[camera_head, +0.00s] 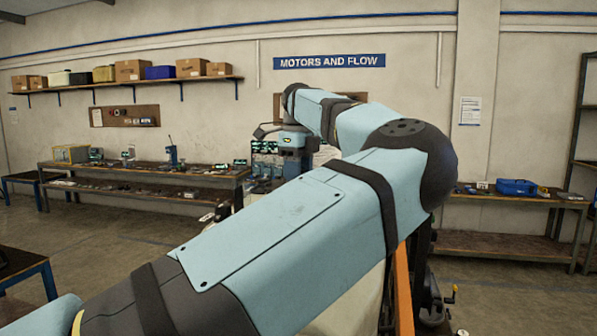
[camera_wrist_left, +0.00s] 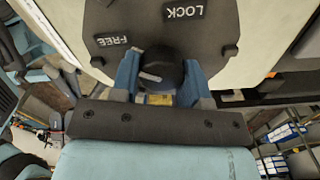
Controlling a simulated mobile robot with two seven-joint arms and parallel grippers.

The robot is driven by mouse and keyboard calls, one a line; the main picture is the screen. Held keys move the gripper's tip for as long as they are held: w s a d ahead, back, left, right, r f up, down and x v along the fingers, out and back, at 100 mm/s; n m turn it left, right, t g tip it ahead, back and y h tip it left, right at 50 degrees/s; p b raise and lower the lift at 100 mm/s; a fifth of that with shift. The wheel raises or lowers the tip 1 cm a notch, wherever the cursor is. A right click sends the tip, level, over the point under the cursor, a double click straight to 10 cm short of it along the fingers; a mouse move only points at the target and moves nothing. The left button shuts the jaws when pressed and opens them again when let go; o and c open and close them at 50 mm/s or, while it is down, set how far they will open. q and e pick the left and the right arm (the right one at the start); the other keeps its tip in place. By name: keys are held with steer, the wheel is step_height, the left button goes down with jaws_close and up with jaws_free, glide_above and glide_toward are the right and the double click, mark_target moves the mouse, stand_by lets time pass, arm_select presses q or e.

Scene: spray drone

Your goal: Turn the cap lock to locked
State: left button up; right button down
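In the left wrist view the cap lock is a round black knob (camera_wrist_left: 163,68) with a small grey mark on its lower left side. It sits at the edge of a dark plate (camera_wrist_left: 155,22) on a pale body. The plate carries a FREE label (camera_wrist_left: 119,41) to the knob's upper left and a LOCK label (camera_wrist_left: 183,12) above it, both inverted. My left gripper (camera_wrist_left: 161,76) has one blue finger on each side of the knob, seemingly touching it. In the head view my left arm crosses the middle and hides the gripper and knob. My right gripper is not in view.
In the head view a long workbench (camera_head: 150,172) with instruments stands at the back left. Another bench (camera_head: 505,197) with a blue case (camera_head: 516,187) stands at the right. An orange bar (camera_head: 403,290) rises beside my arm. Open floor shows at the left.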

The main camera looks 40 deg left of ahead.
arm_select(q)
steer(key=c, duration=0.4)
steer(key=m+b, duration=0.1)
steer(key=m, duration=0.1)
steer(key=shift+f+m, duration=0.1)
steer(key=shift+m, duration=0.2)
steer(key=m+b, duration=0.2)
steer(key=m, duration=0.1)
steer(key=shift+m, duration=0.3)
steer(key=m+b, duration=0.2)
steer(key=m, duration=0.3)
steer(key=shift+s+a, duration=0.1)
steer(key=shift+s, duration=0.05)
steer(key=m+b, duration=0.1)
steer(key=m, duration=0.4)
steer(key=shift+b, duration=0.4)
steer(key=shift+m, duration=0.4)
